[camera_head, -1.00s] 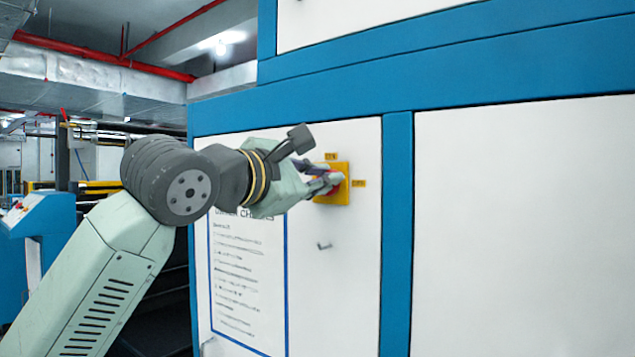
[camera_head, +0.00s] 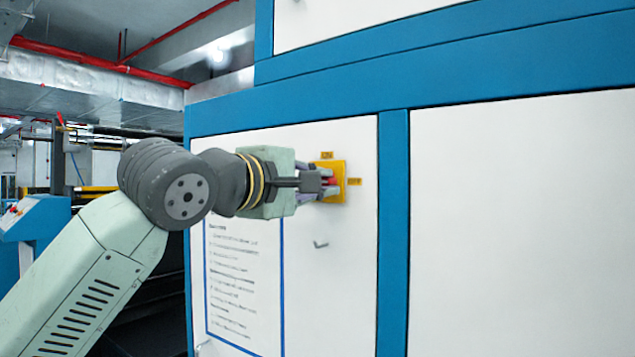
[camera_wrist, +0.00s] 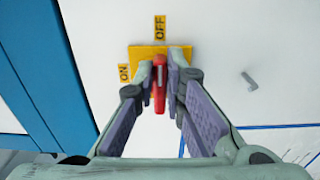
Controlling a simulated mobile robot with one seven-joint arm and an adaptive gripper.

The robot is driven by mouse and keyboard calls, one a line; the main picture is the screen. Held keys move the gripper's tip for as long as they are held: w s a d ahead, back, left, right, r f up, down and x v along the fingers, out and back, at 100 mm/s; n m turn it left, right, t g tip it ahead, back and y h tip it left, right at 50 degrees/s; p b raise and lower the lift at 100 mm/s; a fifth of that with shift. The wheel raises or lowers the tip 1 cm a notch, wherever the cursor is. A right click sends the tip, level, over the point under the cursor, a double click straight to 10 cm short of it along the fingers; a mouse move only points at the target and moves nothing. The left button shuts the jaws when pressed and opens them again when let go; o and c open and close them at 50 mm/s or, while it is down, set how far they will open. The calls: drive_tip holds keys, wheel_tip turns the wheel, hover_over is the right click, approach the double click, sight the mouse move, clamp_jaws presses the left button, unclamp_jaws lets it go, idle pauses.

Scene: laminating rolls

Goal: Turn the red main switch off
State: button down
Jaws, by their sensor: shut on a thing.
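The red main switch handle (camera_wrist: 159,88) stands on a yellow square plate (camera_head: 340,190) on the white cabinet door. My gripper (camera_head: 328,186) is shut on the handle, with one finger on each side of it in the wrist view. There the handle lies in line with the OFF label (camera_wrist: 160,28) above the plate, and the ON label (camera_wrist: 124,73) is at the left. In the head view these labels sit to the right of the plate and above it. The fingers hide most of the handle in the head view.
A small door handle (camera_head: 320,245) sticks out below the switch. A printed notice (camera_head: 243,280) with a blue border is on the door, below my wrist. Blue frame posts (camera_head: 394,230) edge the door. A blue console (camera_head: 38,215) stands far left.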

idle(0.4)
drive_tip(key=c, duration=1.7)
unclamp_jaws()
drive_tip(key=shift+o, duration=0.2)
drive_tip(key=shift+s, duration=0.1)
drive_tip(key=v, duration=1.2)
